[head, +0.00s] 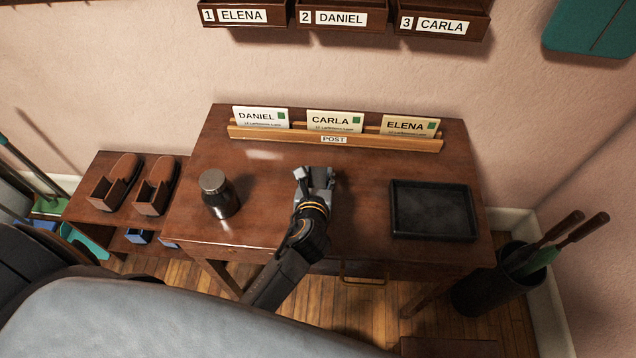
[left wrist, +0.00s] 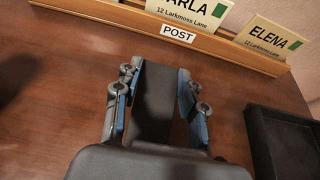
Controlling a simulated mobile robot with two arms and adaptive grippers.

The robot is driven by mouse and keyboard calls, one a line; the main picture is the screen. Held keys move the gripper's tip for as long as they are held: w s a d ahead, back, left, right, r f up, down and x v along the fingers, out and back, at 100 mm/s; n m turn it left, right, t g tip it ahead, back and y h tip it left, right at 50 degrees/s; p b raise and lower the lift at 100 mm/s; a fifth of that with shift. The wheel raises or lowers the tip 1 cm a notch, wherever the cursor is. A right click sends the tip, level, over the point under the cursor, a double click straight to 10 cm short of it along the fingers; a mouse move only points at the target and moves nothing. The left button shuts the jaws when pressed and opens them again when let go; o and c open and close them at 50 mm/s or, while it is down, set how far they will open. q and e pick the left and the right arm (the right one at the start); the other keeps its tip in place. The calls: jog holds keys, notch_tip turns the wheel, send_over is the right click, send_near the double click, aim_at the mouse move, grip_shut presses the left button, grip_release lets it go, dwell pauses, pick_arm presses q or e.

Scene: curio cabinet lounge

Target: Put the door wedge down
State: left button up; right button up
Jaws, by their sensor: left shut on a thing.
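My left gripper (head: 315,178) reaches over the middle of the wooden table (head: 270,185), in front of the letter rack. In the left wrist view its two blue-padded fingers (left wrist: 158,100) are shut on a dark grey block-like thing, the door wedge (left wrist: 152,104). The wedge lies between the fingers and points toward the rack. I cannot tell whether it touches the tabletop. In the head view the gripper mostly hides it. My right gripper is not in view.
A wooden POST rack (head: 390,142) with several letters stands at the table's back. A dark jar (head: 219,196) stands at left, and an empty black tray (head: 433,210) lies at right. Bare tabletop separates the gripper from both. Named wall boxes (head: 342,17) hang above.

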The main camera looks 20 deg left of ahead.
aim_at(318, 184)
pick_arm(q)
jog(key=shift+d+f, duration=0.1)
jog(key=shift+f, duration=1.3)
jog(key=o, duration=1.2)
jog(key=shift+f, duration=0.1)
